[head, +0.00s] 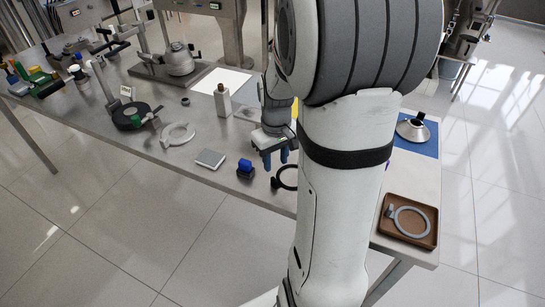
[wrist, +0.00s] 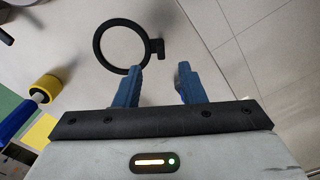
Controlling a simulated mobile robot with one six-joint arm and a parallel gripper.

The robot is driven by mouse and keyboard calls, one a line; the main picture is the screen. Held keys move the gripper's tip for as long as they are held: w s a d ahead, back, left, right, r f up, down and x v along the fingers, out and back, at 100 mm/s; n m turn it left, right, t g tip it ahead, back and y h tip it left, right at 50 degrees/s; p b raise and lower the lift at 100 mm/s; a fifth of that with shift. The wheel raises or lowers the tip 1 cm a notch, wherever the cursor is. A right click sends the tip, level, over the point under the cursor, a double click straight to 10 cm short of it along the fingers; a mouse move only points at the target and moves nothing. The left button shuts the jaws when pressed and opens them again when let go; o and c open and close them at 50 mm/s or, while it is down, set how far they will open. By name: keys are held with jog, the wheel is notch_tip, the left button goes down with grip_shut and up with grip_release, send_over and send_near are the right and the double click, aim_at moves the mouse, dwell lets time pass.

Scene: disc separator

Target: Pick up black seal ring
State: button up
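The black seal ring (wrist: 103,34), a thin ring with a small block-like tab (wrist: 155,48) on one side, lies flat on the grey table in the wrist view. In the head view, the black ring (head: 276,182) shows near the table's front edge, its right part hidden behind my arm. My gripper (wrist: 160,70) has two blue fingers, spread apart with nothing between them. In the wrist view the tab lies just beyond the gap, and the left fingertip overlaps the ring's lower edge in the picture. In the head view my gripper (head: 276,160) points down, close to the ring; its exact height is unclear.
A blue-and-black item (head: 245,168) and a flat grey block (head: 210,158) sit left of the ring. A white ring (head: 165,137) lies farther left. A brown tray (head: 433,236) holds a grey ring (head: 397,222). A yellow-and-blue tool (wrist: 45,88) shows at the wrist view's left.

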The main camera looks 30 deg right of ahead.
aim_at(274, 179)
jog(key=shift+d+f, duration=0.2)
jog(key=shift+f, duration=0.3)
jog(key=f, duration=0.7)
jog(key=shift+w+a+f+p, duration=0.1)
jog(key=shift+w+a+p, duration=0.15)
jog(key=shift+w+p, duration=0.1)
jog(key=shift+c, duration=0.4)
grip_shut()
